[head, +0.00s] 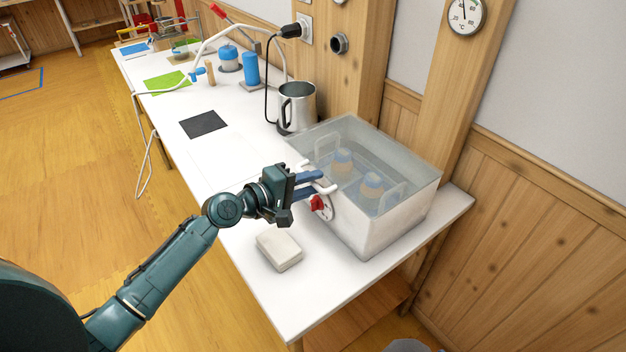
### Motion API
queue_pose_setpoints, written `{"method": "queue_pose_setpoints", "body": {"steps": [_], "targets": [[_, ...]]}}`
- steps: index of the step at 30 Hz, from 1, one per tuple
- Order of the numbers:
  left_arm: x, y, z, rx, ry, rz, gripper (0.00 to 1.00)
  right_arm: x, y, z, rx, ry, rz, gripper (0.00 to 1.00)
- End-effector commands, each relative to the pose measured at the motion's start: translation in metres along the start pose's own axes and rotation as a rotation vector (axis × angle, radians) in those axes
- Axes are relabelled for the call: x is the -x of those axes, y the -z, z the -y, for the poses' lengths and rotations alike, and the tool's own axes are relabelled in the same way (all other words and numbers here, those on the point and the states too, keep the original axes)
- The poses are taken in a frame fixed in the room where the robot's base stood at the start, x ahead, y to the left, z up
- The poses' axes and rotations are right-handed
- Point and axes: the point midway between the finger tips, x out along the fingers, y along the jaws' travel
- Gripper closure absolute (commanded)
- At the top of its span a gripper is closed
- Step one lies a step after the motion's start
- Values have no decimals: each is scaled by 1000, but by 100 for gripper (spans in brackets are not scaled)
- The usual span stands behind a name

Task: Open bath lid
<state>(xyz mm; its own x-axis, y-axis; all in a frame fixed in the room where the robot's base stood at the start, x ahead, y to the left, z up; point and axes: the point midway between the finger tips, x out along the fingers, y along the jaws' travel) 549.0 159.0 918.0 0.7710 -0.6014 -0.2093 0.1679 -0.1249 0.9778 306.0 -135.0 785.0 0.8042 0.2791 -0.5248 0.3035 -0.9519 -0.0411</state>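The bath (385,238) is a white box at the right end of the white table. A clear, greyish lid (410,165) covers its top and looks closed. My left gripper (318,183) is at the bath's left-hand side, by the lid's edge and just above a red knob (321,204). Its two blue fingers are apart, with a white curved bar (328,190) at their tips. Whether they touch the bar is hidden. My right gripper is out of view.
A white block (279,251) lies on the table in front of the bath. A steel jug (297,108) stands behind it, with a black cable (268,85) nearby. A dark mat (203,124) lies left. The table's front right corner is clear.

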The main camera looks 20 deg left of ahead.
Motion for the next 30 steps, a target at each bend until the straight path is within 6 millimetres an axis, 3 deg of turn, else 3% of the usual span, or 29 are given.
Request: {"method": "queue_pose_setpoints", "body": {"steps": [4,13,22,30], "targets": [[-10,0,0,-1,0,0,74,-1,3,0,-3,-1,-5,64],[-11,0,0,-2,0,0,75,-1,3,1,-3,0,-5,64],[-10,0,1,-1,2,0,100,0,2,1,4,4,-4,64],[-10,0,2,-1,5,0,100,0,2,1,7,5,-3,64]]}}
